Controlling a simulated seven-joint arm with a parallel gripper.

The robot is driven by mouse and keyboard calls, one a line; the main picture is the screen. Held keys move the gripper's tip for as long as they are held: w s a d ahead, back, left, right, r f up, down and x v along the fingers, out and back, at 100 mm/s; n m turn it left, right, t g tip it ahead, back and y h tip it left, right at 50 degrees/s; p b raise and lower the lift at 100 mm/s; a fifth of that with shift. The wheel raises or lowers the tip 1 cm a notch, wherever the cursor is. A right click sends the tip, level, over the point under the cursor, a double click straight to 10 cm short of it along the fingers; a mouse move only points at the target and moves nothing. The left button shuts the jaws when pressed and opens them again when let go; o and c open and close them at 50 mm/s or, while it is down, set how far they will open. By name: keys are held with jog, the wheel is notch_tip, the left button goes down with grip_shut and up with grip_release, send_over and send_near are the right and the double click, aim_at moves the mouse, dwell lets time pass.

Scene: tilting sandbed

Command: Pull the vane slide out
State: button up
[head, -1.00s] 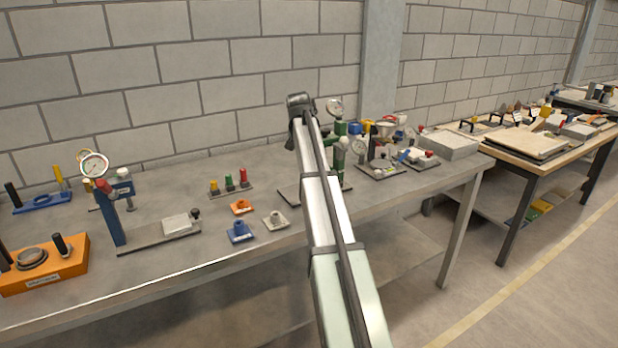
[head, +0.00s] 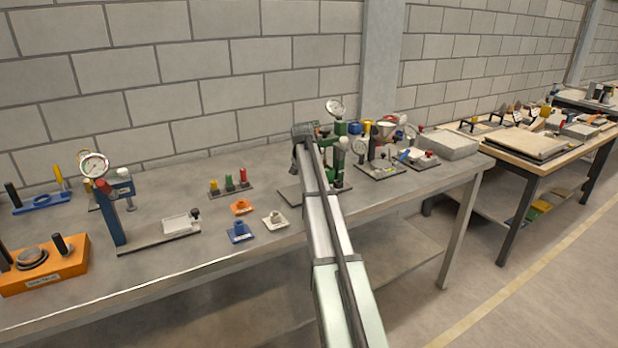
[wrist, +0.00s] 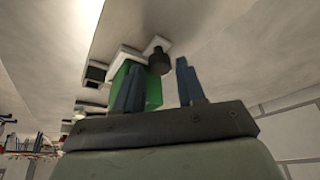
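I cannot tell for certain which part is the vane slide. In the wrist view, my gripper (wrist: 158,82) is open, with two blue-grey fingers apart. Beyond the fingers is a green block (wrist: 152,90), partly covered by the left finger. A dark round knob (wrist: 158,61) and pale flat plates (wrist: 124,56) sit beside it. The knob lies between the finger lines and appears apart from them. In the head view, a green stand (head: 341,160) with dial gauges is partly hidden behind my arm, and my fingertips are hidden there.
Left on the bench (head: 270,170) stand a blue gauge stand (head: 112,215) with a pale tray (head: 181,225) and an orange block (head: 45,265). Small blue (head: 239,232), orange and white pieces lie left of my arm. Other instruments (head: 380,160) crowd its right. The front middle is bare.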

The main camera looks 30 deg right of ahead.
jog(key=shift+w+d+f, duration=0.15)
jog(key=shift+d+f, duration=0.05)
jog(key=shift+f, duration=0.35)
grip_shut()
jog(key=shift+a, duration=0.1)
